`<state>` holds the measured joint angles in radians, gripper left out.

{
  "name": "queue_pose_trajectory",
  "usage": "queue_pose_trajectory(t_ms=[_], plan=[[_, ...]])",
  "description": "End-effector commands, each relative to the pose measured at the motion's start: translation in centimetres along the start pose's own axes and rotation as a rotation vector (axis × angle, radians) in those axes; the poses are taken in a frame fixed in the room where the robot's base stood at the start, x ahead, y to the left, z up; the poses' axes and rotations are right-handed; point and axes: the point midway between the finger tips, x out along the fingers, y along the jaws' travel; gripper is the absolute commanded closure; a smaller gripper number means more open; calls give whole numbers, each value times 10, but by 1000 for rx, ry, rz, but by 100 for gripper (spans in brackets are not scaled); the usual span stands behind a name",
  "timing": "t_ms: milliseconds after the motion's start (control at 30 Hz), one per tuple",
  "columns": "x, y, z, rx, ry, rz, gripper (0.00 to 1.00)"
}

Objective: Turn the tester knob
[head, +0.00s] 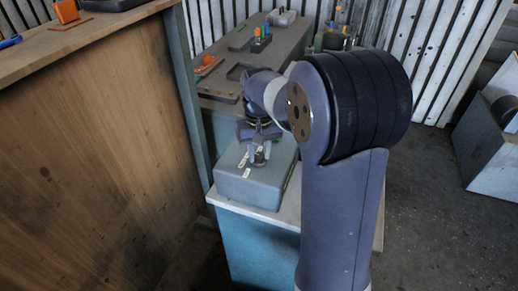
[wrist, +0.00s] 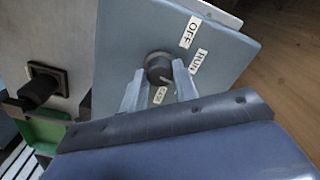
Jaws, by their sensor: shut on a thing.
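The tester (head: 262,186) is a grey-blue box on a bench in the head view. Its top face (wrist: 225,55) fills the middle of the wrist view. The dark round tester knob (wrist: 158,67) stands on that face, with white labels around it. One label reads OFF (wrist: 190,32) and another reads RUN (wrist: 198,62); a third, near the fingers, is partly hidden. My gripper (wrist: 158,78) is shut on the knob, one finger on each side. In the head view my gripper (head: 260,150) points down onto the box and partly hides the knob.
A black connector (wrist: 42,85) and a green part (wrist: 45,130) lie left of the tester in the wrist view. A long bench (head: 225,75) with trays and small parts stands behind. A wooden wall or counter (head: 90,130) is close on the left.

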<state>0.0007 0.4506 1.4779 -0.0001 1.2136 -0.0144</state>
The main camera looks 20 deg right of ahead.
Motion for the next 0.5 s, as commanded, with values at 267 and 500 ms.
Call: queue_pose_trajectory(t_ms=[267, 500], plan=[[-2, 0, -1, -245, 3, 0, 95], [-2, 0, -1, -408, 4, 1, 95]])
